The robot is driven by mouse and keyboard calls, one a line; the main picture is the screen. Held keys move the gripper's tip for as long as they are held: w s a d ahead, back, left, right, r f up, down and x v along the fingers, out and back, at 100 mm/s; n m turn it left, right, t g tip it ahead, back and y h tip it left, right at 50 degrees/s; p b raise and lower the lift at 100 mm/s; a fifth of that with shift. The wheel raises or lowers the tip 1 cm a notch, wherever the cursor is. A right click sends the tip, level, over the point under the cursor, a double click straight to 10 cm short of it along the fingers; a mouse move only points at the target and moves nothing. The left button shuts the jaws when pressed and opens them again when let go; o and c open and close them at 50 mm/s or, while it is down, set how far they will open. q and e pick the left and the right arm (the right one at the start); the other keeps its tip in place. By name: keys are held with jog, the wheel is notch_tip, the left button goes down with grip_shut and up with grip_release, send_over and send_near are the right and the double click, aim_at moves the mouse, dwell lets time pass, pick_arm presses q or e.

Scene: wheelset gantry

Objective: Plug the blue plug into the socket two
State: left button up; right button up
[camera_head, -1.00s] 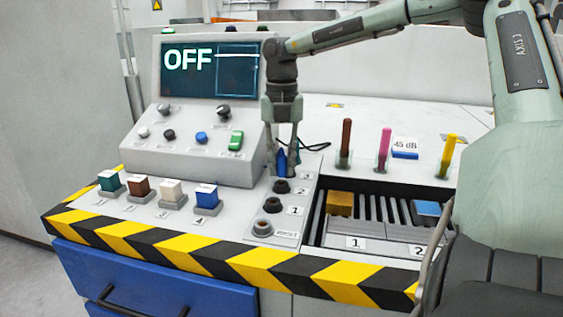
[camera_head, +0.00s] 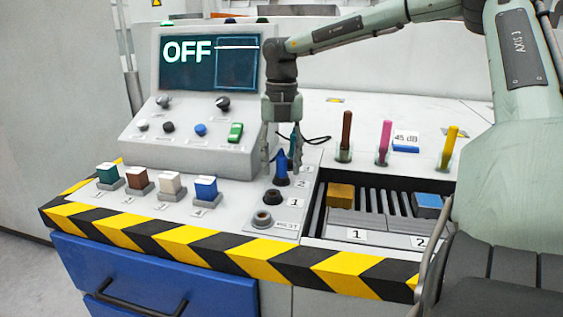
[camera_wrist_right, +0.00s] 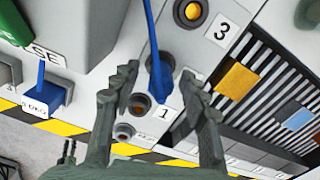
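The blue plug (camera_head: 282,170) stands upright at socket two (camera_head: 281,182), the socket beside the label 2, in the head view. It covers that socket, so I cannot see how deep it sits. The plug (camera_wrist_right: 160,80) with its blue cable also shows in the right wrist view. My right gripper (camera_head: 282,163) is open, its fingers on either side of the plug and apart from it. In the wrist view my right gripper (camera_wrist_right: 160,78) shows gaps between both fingers and the plug. My left gripper is not in view.
Socket three (camera_wrist_right: 190,12) is empty. Socket one (camera_head: 272,197) and the REST socket (camera_head: 262,218) are empty in front of the plug. Several coloured switches (camera_head: 205,190) stand left. A slotted tray (camera_head: 385,228) with blocks lies right. The screen (camera_head: 210,60) reads OFF.

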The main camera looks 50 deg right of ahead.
notch_tip(320, 180, up, 12)
dwell(0.7)
dwell(0.5)
